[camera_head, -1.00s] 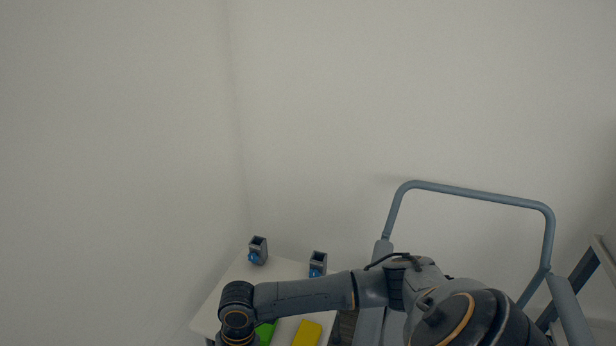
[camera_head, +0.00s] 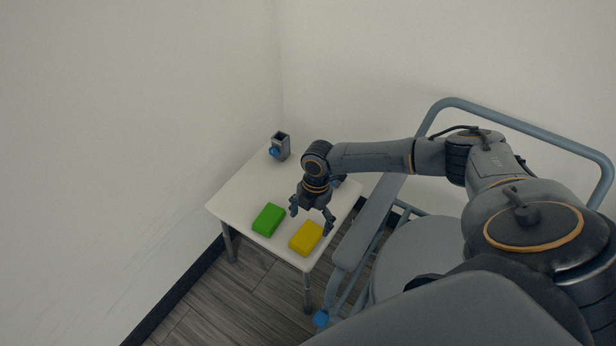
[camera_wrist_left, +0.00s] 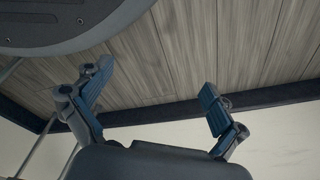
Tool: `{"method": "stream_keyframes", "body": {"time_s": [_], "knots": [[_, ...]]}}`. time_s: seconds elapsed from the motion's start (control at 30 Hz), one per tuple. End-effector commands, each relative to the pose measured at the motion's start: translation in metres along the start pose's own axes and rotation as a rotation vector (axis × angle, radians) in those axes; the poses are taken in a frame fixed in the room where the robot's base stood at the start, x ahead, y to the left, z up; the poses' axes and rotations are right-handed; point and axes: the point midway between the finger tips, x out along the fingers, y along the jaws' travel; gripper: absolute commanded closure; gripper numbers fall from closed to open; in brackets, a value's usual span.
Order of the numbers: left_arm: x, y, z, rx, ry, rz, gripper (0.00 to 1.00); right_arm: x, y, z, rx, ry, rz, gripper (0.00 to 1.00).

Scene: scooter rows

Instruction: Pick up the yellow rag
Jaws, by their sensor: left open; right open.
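The yellow rag (camera_head: 306,237) is a folded block lying on the small white table near its front right edge, in the head view. My right gripper (camera_head: 311,221) points down over the table. Its fingers are spread and empty, just behind and above the yellow rag, and I cannot tell whether a finger touches it. My left gripper does not show in the head view. In the left wrist view, my left gripper (camera_wrist_left: 152,95) is open with nothing between its fingers, with the wood floor and the wall base beyond it.
A green folded rag (camera_head: 268,219) lies left of the yellow one. A grey holder with a blue part (camera_head: 280,147) stands at the table's back corner. The white table (camera_head: 241,195) stands by the walls. A grey-blue frame (camera_head: 366,225) stands close to its right.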

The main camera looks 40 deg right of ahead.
Motion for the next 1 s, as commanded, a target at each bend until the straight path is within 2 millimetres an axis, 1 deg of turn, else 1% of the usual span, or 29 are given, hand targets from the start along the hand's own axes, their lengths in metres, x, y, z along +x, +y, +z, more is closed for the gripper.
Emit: {"method": "stream_keyframes", "body": {"time_s": [0.03,0.17,0.4,0.5,0.6,0.77,0.8,0.83,0.87,0.9,0.97,1.0], "knots": [[-0.001,-0.001,-0.002,0.000,0.002,-0.001,0.04,0.005,0.000,0.000,0.000,0.000,-0.001,0.12],[-0.004,-0.001,-0.006,-0.001,0.004,-0.001,0.04,0.013,0.001,0.000,0.000,-0.001,0.000,0.12],[-0.022,-0.002,-0.026,-0.004,0.020,-0.003,0.04,0.048,0.004,-0.001,0.000,0.000,0.000,0.12],[-0.028,-0.002,-0.030,-0.005,0.024,-0.003,0.04,0.057,0.004,0.000,0.001,-0.001,0.000,0.12],[-0.031,-0.003,-0.032,-0.005,0.024,-0.004,0.04,0.060,0.004,0.000,0.000,-0.001,0.001,0.12],[-0.032,-0.003,-0.032,-0.005,0.023,-0.004,0.04,0.060,0.004,0.000,0.000,-0.001,0.001,0.12],[-0.032,-0.003,-0.032,-0.005,0.023,-0.004,0.04,0.060,0.004,0.000,0.000,-0.001,0.001,0.14],[-0.032,-0.003,-0.032,-0.005,0.023,-0.004,0.04,0.060,0.004,0.000,0.000,-0.001,0.001,0.20],[-0.032,-0.003,-0.032,-0.005,0.023,-0.004,0.04,0.060,0.004,0.000,0.000,-0.001,0.001,0.27],[-0.032,-0.003,-0.032,-0.005,0.023,-0.004,0.04,0.060,0.004,0.000,0.000,-0.001,0.001,0.35],[-0.032,-0.003,-0.032,-0.005,0.023,-0.004,0.04,0.060,0.004,0.000,0.000,-0.001,0.001,0.47],[-0.031,-0.003,-0.032,-0.005,0.023,-0.004,0.04,0.060,0.004,0.000,0.000,-0.001,0.001,0.55]]}}
